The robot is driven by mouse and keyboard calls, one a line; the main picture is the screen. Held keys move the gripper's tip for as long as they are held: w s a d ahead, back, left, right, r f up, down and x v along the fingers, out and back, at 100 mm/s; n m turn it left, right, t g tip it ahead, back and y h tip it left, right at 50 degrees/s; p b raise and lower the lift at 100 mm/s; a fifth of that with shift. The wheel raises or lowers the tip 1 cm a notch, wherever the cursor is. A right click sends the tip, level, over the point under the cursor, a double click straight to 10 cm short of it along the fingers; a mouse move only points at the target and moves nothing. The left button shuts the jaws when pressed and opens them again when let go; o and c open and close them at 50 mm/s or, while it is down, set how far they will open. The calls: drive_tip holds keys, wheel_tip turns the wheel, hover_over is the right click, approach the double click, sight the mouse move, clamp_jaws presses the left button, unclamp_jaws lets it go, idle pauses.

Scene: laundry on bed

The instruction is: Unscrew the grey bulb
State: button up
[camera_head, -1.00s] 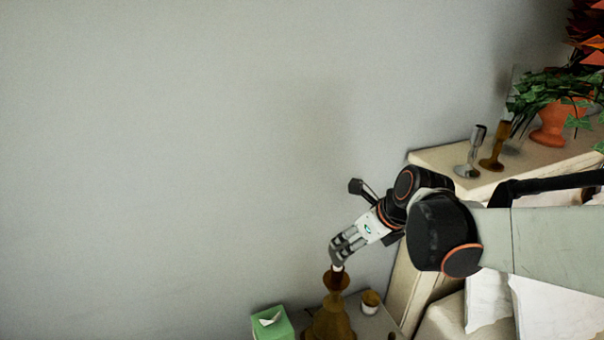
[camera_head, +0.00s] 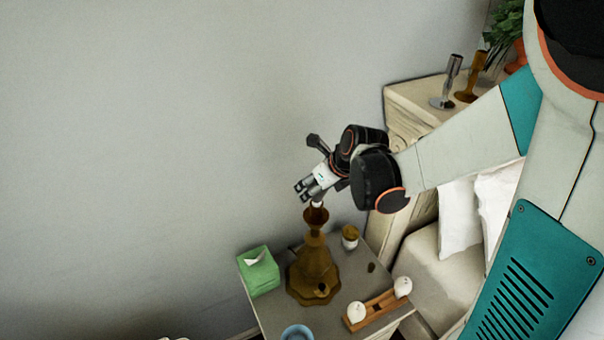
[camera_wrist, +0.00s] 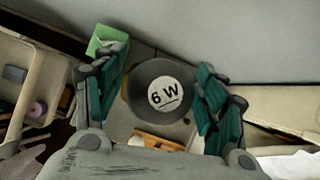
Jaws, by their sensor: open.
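The grey bulb (camera_wrist: 162,90) shows end-on in the wrist view as a round disc with a white "6 W" label. It stands at the top of the brown lamp (camera_head: 314,268), where only a small pale part of the bulb (camera_head: 317,204) shows in the head view. My gripper (camera_head: 306,191) is open just above the lamp's neck. In the wrist view the green fingers of my gripper (camera_wrist: 160,95) are on either side of the bulb, with a gap visible at least on the right. The bulb's base is hidden.
The lamp stands on a nightstand (camera_head: 270,311). Around it are a green tissue box (camera_head: 259,271), a small brown-and-white cup (camera_head: 350,237), a wooden holder (camera_head: 379,309) with two white bulbs, and a blue bowl (camera_head: 297,332). The wall is behind; the bed is at right.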

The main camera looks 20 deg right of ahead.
drive_tip(key=shift+x, duration=1.4)
drive_tip(key=shift+c, duration=0.5)
